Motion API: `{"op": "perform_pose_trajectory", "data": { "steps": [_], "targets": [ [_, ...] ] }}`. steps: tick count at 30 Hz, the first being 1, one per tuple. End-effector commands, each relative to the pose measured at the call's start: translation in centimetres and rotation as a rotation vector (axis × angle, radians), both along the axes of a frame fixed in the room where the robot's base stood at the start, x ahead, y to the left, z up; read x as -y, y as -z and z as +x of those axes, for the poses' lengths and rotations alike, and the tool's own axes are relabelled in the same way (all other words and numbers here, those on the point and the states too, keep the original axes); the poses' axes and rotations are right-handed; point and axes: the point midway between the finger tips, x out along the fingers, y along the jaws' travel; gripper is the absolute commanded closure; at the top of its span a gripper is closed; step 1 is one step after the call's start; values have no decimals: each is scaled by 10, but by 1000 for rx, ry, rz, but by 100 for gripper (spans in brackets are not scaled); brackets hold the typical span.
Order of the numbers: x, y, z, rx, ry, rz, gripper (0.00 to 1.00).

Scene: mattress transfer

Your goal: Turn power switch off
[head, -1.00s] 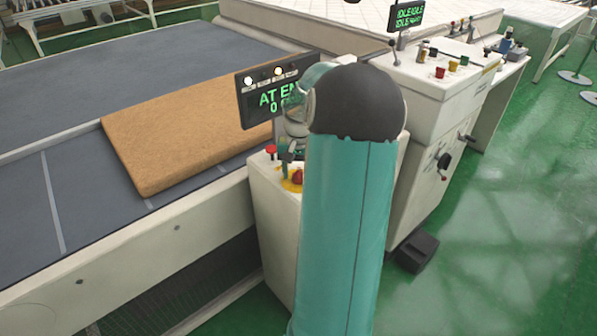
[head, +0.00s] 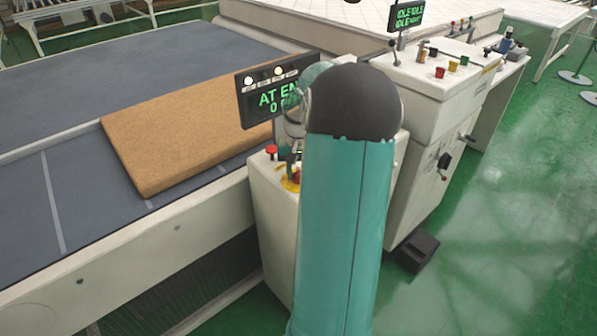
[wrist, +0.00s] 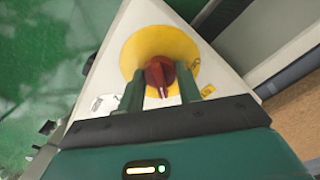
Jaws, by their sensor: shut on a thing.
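The power switch is a red rotary knob (wrist: 160,74) on a round yellow plate (wrist: 149,46), on top of a white control box (head: 276,222). In the wrist view my gripper (wrist: 160,86) has its two green fingers on either side of the red knob, shut on it. In the head view the knob and yellow plate show only partly beside my arm, and my fingers are mostly hidden there. A dark display (head: 262,100) with green text stands behind the box, partly covered by my arm.
A red push button (head: 271,150) sits on the same box, left of the knob. A brown mattress (head: 190,125) lies on the grey conveyor (head: 60,190). A second white console (head: 432,100) with levers and coloured buttons stands at right. Green floor is open at the right.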

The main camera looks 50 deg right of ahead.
Motion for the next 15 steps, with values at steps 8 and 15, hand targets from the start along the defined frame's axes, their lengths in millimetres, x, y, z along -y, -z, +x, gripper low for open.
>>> {"op": "perform_pose_trajectory", "data": {
  "steps": [8, 15],
  "targets": [
    [0, -1, 0, 0, -214, -1, 88],
    [0, -1, 1, 1, -442, -1, 88]
  ]
}}
